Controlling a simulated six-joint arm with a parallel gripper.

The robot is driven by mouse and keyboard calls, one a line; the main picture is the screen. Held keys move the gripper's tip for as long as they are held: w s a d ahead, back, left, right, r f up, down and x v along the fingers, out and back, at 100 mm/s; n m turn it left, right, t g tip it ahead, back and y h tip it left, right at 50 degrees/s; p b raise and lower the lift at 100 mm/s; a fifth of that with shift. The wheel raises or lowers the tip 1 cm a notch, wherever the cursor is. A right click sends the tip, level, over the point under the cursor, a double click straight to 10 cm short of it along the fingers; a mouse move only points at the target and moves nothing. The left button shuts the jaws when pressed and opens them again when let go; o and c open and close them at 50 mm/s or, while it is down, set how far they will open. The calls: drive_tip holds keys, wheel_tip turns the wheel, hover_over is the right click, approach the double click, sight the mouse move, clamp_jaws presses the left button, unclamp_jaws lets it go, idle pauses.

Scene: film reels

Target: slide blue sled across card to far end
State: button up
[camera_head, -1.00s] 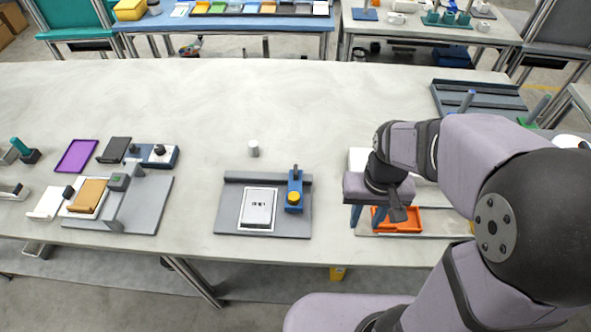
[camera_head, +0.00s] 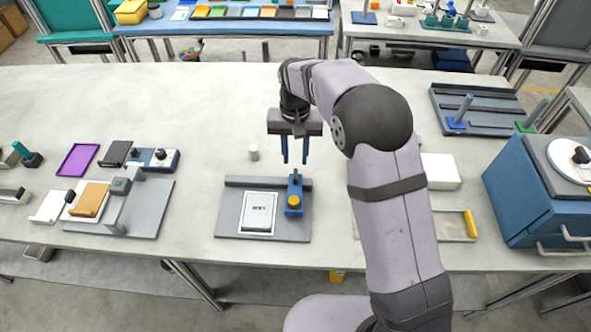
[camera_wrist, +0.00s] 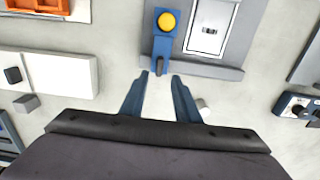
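The blue sled (camera_head: 294,198) has a yellow knob and an upright blue post. It sits on a grey board (camera_head: 233,195), beside the right edge of a white card (camera_head: 257,212). In the wrist view the sled (camera_wrist: 163,45) is straight ahead of my fingers, and the card (camera_wrist: 208,28) is to its right. My gripper (camera_head: 295,160) hangs over the back of the board, near the sled's post. Its two blue fingers are apart. In the wrist view my gripper (camera_wrist: 160,77) has its fingertips on either side of the post's end; no contact is clear.
A small grey cylinder (camera_head: 254,153) stands behind the board. A stamping fixture (camera_head: 117,198) is on the left, with a purple tray (camera_head: 77,159) behind it. A white box (camera_head: 440,170) and a blue cabinet (camera_head: 535,205) are on the right. The table's back left is clear.

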sight(295, 174)
drive_tip(key=shift+f+p, duration=1.3)
drive_tip(key=shift+f, duration=2.35)
drive_tip(key=shift+c, duration=0.2)
clamp_jaws()
